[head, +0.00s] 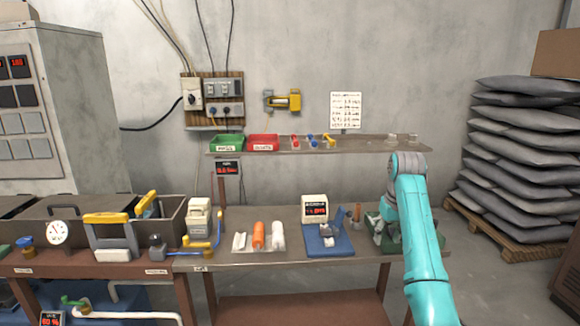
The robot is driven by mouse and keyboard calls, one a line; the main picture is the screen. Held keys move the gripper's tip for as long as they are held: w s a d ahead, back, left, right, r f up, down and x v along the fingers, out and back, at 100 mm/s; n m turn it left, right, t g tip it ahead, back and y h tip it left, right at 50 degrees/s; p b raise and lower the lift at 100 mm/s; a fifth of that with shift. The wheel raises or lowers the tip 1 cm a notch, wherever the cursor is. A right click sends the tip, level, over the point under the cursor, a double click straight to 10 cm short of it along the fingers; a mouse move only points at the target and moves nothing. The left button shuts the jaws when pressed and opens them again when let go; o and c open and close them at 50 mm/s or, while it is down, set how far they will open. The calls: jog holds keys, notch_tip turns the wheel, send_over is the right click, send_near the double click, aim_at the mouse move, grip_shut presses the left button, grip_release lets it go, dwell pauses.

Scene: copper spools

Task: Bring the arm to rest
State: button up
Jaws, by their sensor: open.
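My turquoise arm reaches in from the lower right. My gripper (379,232) is at the right end of the workbench (225,263), low over or beside a dark green base (410,243). The gripper is small and partly covered by my arm's own links; I see nothing clearly held in it. An orange cylinder (258,236) stands on the bench between a white, partly open holder (239,242) and a white cylinder (278,236). A blue platform (330,245) with a small pale piece on it lies left of my gripper, below a white box with a red display (314,208).
A shelf (375,143) runs above the bench, its right end close behind my arm. It carries a green bin (227,142), a red bin (263,142) and small parts. A tank (165,218) stands left; stacked sacks (520,150) stand right. The bench's front strip is mostly clear.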

jog(key=s+a+f+t, duration=0.1)
jog(key=s+f, duration=0.3)
jog(key=f, duration=1)
jog(key=s+a+f+t, duration=0.2)
jog(key=s+f, duration=0.1)
jog(key=f, duration=1.1)
jog(key=s+a+f+t, duration=0.3)
jog(key=s+f, duration=1.1)
jog(key=s, duration=0.5)
jog(key=s+a+r+t, duration=0.1)
jog(key=s+t, duration=0.1)
jog(key=s, duration=0.9)
jog(key=s+a+r+t, duration=0.1)
jog(key=s+r, duration=0.1)
jog(key=s, duration=1)
jog(key=s+a+r+t, duration=0.1)
jog(key=s+r+t, duration=0.2)
jog(key=s+r, duration=1.5)
notch_tip(320, 180, up, 3)
jog(key=shift+s+r+m+t, duration=0.2)
jog(key=shift+m+t, duration=0.2)
